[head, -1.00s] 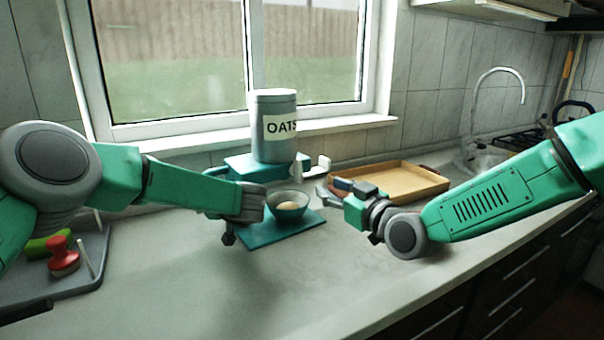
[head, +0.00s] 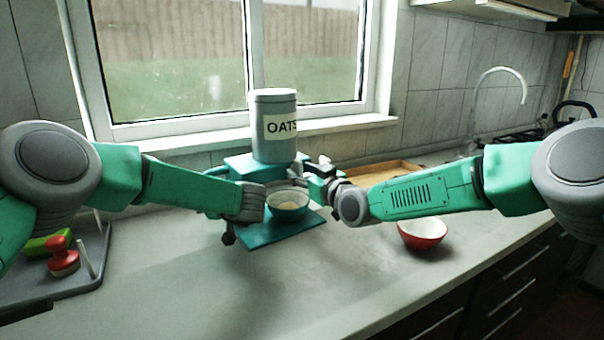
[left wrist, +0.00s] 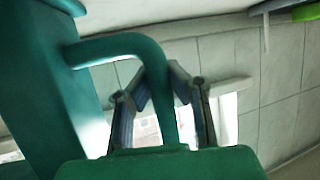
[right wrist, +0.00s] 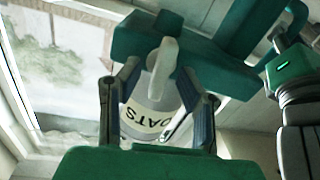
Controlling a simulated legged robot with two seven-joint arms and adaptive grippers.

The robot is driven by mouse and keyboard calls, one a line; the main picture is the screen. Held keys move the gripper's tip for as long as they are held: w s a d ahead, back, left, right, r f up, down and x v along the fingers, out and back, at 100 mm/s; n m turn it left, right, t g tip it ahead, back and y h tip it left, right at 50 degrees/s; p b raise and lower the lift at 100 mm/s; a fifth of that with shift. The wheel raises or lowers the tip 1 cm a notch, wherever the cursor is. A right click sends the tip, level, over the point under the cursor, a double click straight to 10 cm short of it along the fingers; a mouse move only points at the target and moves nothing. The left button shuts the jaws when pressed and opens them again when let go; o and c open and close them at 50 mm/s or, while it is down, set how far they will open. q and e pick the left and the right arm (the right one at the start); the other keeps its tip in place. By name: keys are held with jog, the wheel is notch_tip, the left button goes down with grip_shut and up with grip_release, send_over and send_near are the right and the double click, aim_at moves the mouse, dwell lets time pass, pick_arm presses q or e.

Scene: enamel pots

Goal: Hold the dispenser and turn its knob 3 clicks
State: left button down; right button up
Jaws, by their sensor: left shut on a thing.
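The dispenser is a grey-white canister (head: 274,135) labelled OATS on a teal body (head: 243,165). In the left wrist view its teal handle (left wrist: 125,45) passes between the fingers of my left gripper (left wrist: 160,85), shut on it. A teal bowl (head: 288,210) with pale contents stands under the body on the teal base plate (head: 268,236). My right gripper (head: 312,176) is at the dispenser's right side. In the right wrist view the pale knob (right wrist: 163,60) lies between its spread fingers (right wrist: 158,95), with a visible gap to each side.
A red bowl (head: 422,233) stands on the counter under my right forearm. A wooden tray (head: 375,173) lies behind that arm. The front middle of the counter is clear.

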grip_shut()
jog(key=shift+d+m, duration=0.1)
jog(key=shift+m, duration=0.7)
grip_release()
jog(key=v, duration=1.2)
